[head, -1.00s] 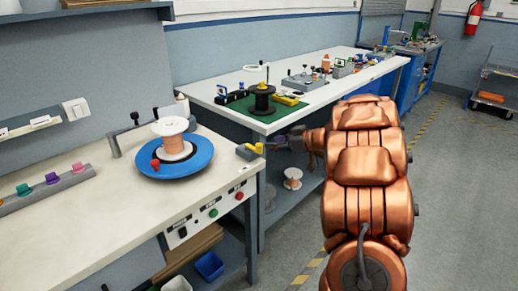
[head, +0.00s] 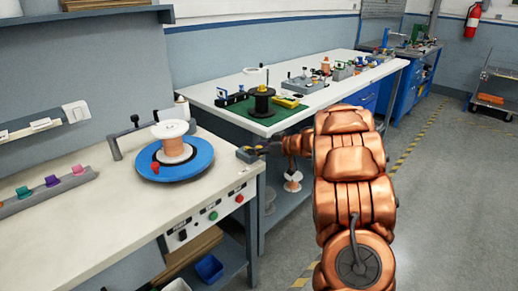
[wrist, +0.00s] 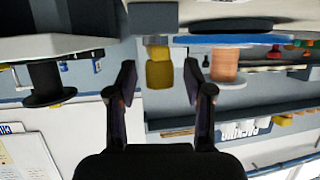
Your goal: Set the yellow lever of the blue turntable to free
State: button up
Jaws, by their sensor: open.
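The blue turntable (head: 195,163) lies on the near bench and carries a white-flanged copper spool (head: 173,148) and a red knob (head: 155,168). To its right, at the bench corner, is a small grey lever block (head: 246,156). My gripper (head: 264,148) is at that block, coming from the right, and hides most of the lever in the head view. In the wrist view, which looks upside down, the yellow lever (wrist: 158,70) shows between the open fingers of my gripper (wrist: 158,75), with gaps on both sides. The turntable's blue edge (wrist: 245,38) is to the right there.
The near bench (head: 90,235) has a button panel on its front. A second bench (head: 225,110) behind holds a black spool (head: 262,102) on a green mat. A rail with coloured knobs (head: 50,190) lies at the left. The floor at right is clear.

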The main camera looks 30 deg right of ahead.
jog(key=shift+c, duration=0.4)
grip_shut()
